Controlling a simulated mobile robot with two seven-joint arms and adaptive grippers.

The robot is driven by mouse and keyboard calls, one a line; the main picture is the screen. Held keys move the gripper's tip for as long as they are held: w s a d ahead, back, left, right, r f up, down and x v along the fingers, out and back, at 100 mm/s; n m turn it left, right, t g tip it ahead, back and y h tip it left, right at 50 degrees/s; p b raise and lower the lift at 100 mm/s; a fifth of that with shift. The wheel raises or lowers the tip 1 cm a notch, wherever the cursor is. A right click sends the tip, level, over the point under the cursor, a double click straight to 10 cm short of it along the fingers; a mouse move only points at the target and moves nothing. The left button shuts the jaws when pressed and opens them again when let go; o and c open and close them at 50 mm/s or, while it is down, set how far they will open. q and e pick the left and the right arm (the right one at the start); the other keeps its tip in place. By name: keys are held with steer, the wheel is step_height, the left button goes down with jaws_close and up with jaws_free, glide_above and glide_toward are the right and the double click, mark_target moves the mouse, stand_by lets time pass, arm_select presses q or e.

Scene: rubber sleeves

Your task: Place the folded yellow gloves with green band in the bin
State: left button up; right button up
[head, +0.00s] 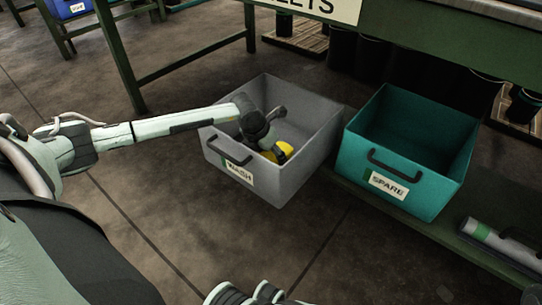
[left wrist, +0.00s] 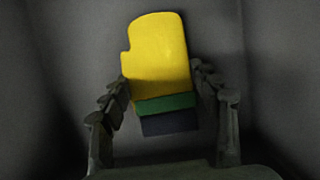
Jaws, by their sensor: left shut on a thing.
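The folded yellow gloves (left wrist: 160,55) with a green band and a dark cuff show between the fingers of my left gripper (left wrist: 168,105) in the left wrist view. My left gripper (head: 268,143) is shut on them. In the head view the gripper is inside the grey bin labelled WASH (head: 312,150), and the yellow gloves (head: 283,150) show partly behind it, below the bin's rim. Whether the gloves touch the bin's floor I cannot tell. My right gripper cannot be made out in the head view.
A teal bin labelled SPARE (head: 440,186) stands right of the grey bin and looks empty. A grey cylinder with a green band (head: 500,245) lies at the lower right. A green table frame (head: 190,62) stands behind. Open floor lies in front of the bins.

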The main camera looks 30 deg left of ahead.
arm_select(q)
steer(key=o, duration=1.2)
steer(key=p+v, duration=0.3)
steer(key=v, duration=0.9)
steer(key=shift+p, duration=0.3)
steer(key=shift+r, duration=0.1)
